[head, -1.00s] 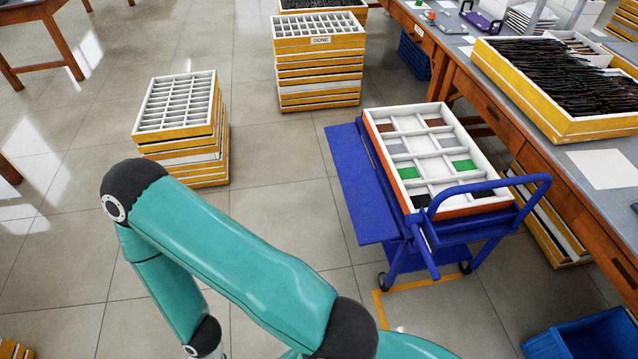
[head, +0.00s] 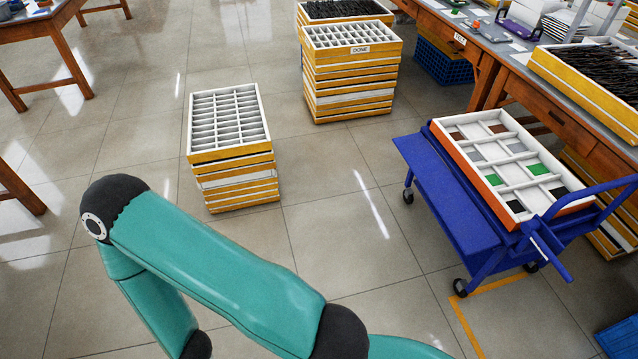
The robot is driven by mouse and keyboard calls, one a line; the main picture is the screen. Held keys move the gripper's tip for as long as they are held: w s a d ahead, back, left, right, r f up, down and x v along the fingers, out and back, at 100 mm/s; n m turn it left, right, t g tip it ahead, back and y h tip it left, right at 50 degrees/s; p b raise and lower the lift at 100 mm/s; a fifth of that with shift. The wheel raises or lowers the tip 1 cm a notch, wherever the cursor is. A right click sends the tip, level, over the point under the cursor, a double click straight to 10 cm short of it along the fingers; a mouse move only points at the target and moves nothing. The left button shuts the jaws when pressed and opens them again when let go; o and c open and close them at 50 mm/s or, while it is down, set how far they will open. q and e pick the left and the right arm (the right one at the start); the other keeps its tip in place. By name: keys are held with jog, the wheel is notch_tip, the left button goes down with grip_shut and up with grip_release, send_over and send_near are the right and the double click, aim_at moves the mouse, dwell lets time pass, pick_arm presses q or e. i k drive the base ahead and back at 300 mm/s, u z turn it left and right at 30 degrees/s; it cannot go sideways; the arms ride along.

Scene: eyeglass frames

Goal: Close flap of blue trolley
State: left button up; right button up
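The blue trolley (head: 490,262) stands on the floor at the right, beside the long workbench. Its blue flap (head: 440,195) sticks out flat on the trolley's left side, raised and level. An orange-sided tray (head: 462,152) with white compartments lies on top of the trolley, holding grey, brown, green and black pieces. The trolley's blue push handle is at its near right end. My teal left arm crosses the lower left of the view, apart from the trolley. Its gripper is below the picture edge. My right gripper is not in view.
A stack of yellow trays (head: 238,180) stands on the floor left of the trolley. A taller stack (head: 350,80) with a DONE label is behind. The wooden workbench (head: 560,115) runs along the right. Tiled floor is clear between the near stack and trolley. A blue bin (head: 622,340) is at lower right.

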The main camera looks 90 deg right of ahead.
aim_at(472, 233)
jog(key=u, duration=0.05)
jog(key=i, duration=0.65)
jog(key=z, duration=3.2)
jog(key=k, duration=0.5)
jog(key=z, duration=0.25)
jog(key=i, duration=1.55)
jog(key=u, duration=0.3)
